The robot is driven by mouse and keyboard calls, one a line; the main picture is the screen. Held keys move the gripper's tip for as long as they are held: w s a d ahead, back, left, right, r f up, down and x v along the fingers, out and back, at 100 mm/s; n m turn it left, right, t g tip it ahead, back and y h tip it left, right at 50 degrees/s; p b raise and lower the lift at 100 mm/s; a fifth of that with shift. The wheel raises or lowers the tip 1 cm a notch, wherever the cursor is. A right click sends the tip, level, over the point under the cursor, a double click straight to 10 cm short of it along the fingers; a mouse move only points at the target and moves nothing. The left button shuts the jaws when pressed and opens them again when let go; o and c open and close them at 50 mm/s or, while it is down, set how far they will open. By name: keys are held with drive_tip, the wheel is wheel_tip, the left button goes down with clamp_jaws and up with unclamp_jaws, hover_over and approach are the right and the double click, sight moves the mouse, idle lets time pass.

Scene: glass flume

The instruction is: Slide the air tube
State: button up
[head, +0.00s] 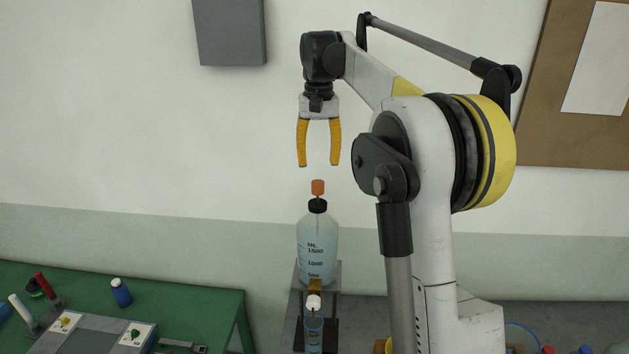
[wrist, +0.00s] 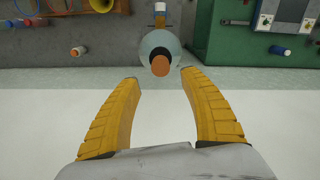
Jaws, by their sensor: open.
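A clear bottle of pale blue liquid (head: 317,245) stands upright on a small stand, with volume marks on its side. An orange knob (head: 318,187) tops the thin tube rising from its black cap; I take this as the air tube. In the wrist view the orange knob (wrist: 160,66) lies beyond my fingertips, in line with the gap between them. My gripper (head: 318,164) has yellow fingers, points down above the knob, and is open and empty. Its fingers also show in the wrist view (wrist: 160,75).
A small blue container with a white cap (head: 313,312) stands in front of the bottle. A green table (head: 200,300) at left holds a blue bottle (head: 121,293) and a panel with cards. The wall behind is bare near the gripper.

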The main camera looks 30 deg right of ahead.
sight(318, 182)
wheel_tip(318, 182, down, 7)
drive_tip(key=shift+p, duration=0.3)
drive_tip(key=shift+c, duration=0.2)
